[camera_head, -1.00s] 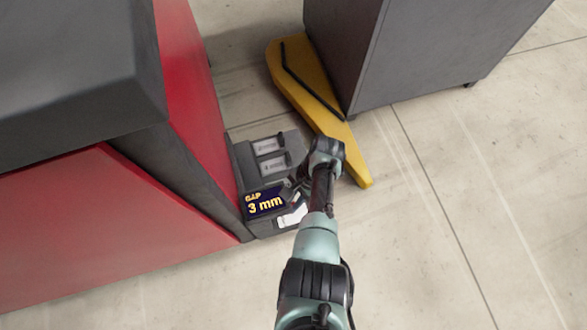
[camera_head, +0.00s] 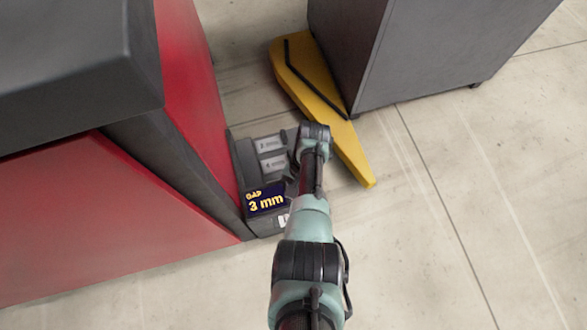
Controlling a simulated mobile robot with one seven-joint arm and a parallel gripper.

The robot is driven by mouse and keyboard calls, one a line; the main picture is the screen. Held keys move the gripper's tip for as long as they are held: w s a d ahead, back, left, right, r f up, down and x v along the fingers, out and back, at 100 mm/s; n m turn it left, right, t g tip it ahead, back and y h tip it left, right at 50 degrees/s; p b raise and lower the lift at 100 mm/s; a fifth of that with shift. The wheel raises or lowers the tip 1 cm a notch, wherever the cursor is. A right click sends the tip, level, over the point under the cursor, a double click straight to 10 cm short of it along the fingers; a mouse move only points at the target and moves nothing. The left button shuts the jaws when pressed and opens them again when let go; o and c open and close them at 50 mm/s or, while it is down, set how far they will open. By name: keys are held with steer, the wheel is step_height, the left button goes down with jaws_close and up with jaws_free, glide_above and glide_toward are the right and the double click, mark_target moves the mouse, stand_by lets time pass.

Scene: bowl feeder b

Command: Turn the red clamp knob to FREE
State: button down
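A dark grey unit (camera_head: 243,163) stands against the side of the red machine. Its display (camera_head: 266,200) reads "GAP 3 mm". Two pale labelled plates (camera_head: 270,154) sit behind the display. No red clamp knob can be made out; it may be behind my arm or the machine. My arm reaches up from the bottom middle, and its end is at the right side of the unit. My gripper's fingers are hidden by the arm, so their opening and any contact cannot be seen.
The red machine (camera_head: 100,220) with a dark top fills the left side. A yellow angled piece with a black bar (camera_head: 325,110) lies beyond my arm, beside a grey cabinet (camera_head: 420,50). Bare concrete floor (camera_head: 470,200) is free on the right.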

steer(key=c, duration=0.8)
jaws_free()
steer(key=shift+c, duration=0.2)
steer(key=p+v, duration=0.6)
steer(key=v, duration=0.7)
steer(key=shift+p, duration=0.3)
